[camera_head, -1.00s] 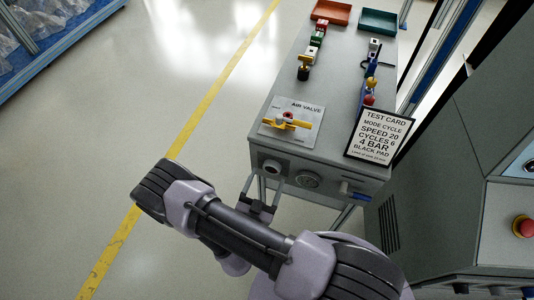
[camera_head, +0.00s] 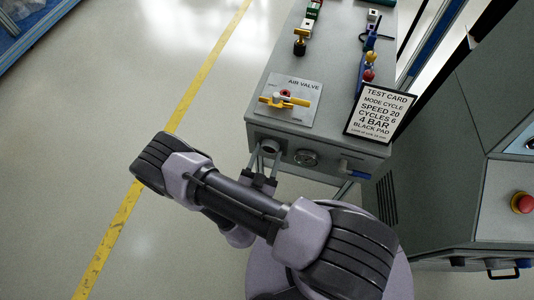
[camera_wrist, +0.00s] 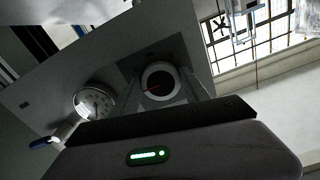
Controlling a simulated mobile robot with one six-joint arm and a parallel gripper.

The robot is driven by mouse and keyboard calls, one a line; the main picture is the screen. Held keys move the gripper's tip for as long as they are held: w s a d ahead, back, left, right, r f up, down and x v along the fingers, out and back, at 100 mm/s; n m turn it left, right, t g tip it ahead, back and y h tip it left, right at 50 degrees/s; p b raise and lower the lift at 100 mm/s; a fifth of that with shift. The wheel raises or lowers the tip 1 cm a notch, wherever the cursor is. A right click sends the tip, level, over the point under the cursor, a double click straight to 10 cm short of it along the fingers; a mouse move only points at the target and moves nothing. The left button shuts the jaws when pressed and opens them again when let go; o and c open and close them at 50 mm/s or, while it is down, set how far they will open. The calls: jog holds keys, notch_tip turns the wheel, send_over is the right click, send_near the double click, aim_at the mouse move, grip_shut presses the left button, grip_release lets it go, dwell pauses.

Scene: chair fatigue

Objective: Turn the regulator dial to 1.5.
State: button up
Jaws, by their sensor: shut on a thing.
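The regulator dial (camera_wrist: 159,85) is on the front face of the grey cabinet. In the wrist view it is a dark round knob with a pale rim and a thin red line pointing towards the lower left. In the head view the dial (camera_head: 269,146) sits below the air valve plate. My gripper (camera_wrist: 164,76) has one finger on each side of the dial and is shut on it. In the head view my gripper (camera_head: 265,165) reaches up to the dial from below. No scale numbers around the dial can be read.
A round gauge (camera_head: 306,157) is just right of the dial, with a blue-handled valve (camera_head: 354,172) beyond it. The yellow air valve handle (camera_head: 285,101) and a test card (camera_head: 380,113) are on top. A machine with a red button (camera_head: 522,202) stands right.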

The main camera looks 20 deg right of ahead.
jog(key=shift+n, duration=0.3)
jog(key=n+p, duration=0.1)
jog(key=n, duration=0.2)
jog(key=shift+d+r+n, duration=0.1)
jog(key=shift+n, duration=0.3)
jog(key=n+p, duration=0.1)
jog(key=n, duration=0.3)
jog(key=shift+s+d+n+p, duration=0.1)
jog(key=shift+n+p, duration=0.2)
jog(key=n, duration=0.4)
jog(key=shift+p, duration=0.35)
jog(key=n, duration=0.4)
jog(key=shift+r, duration=0.15)
jog(key=n, duration=0.7)
jog(key=shift+r, duration=0.15)
jog(key=n, duration=0.7)
jog(key=shift+r, duration=0.1)
